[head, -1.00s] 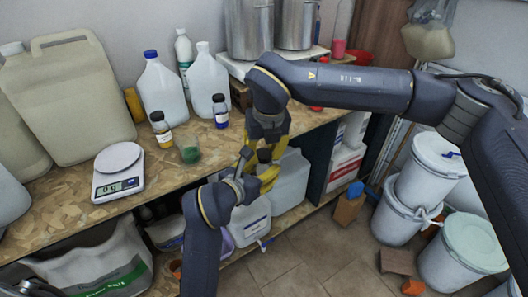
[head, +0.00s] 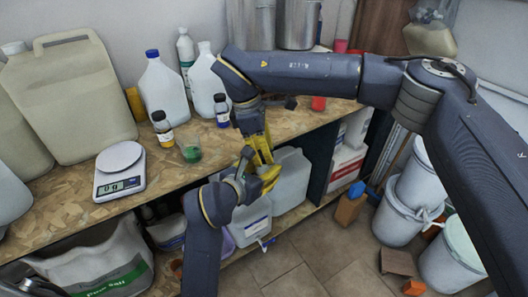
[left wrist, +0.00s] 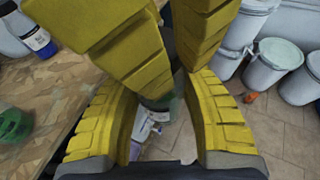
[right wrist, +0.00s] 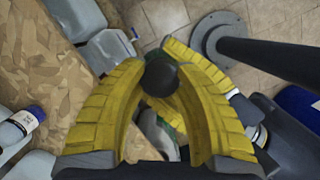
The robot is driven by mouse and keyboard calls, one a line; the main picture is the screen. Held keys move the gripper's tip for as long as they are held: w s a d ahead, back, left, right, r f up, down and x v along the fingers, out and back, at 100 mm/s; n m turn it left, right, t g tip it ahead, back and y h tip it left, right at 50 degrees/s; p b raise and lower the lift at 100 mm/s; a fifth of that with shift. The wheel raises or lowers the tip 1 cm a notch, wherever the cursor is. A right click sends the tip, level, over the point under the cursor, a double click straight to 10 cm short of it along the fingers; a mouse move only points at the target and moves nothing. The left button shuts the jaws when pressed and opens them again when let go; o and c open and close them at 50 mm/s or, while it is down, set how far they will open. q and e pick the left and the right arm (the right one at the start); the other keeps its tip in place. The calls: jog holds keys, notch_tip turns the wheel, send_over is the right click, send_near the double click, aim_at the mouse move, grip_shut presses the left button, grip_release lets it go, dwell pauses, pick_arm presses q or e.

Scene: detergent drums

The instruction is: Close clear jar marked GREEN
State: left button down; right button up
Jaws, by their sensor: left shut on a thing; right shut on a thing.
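My left gripper (head: 264,174) and right gripper (head: 260,148) meet in front of the table edge, their yellow fingers overlapping. The left gripper is shut on a small clear jar with green showing (left wrist: 163,104), mostly hidden by fingers. The right gripper is shut on a round black cap (right wrist: 160,76), with some green just below it in the right wrist view. The cap is over the jar; I cannot tell whether they touch. The jar's marking is not readable. In the left wrist view the right gripper's fingers fill the top.
On the table (head: 80,212) stand a clear container of green material (head: 190,151), a yellow-labelled bottle (head: 163,131), a blue-labelled bottle (head: 222,113) and a scale (head: 119,176). White jugs stand behind. A lower shelf holds canisters (head: 290,180). White buckets (head: 400,200) stand at right.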

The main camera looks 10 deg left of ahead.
jog(key=m, duration=0.4)
jog(key=shift+g, duration=0.4)
jog(key=m+g, duration=0.1)
jog(key=m, duration=0.3)
jog(key=shift+m, duration=0.3)
jog(key=o, duration=0.8)
jog(key=v, duration=1.2)
jog(key=shift+d, duration=0.2)
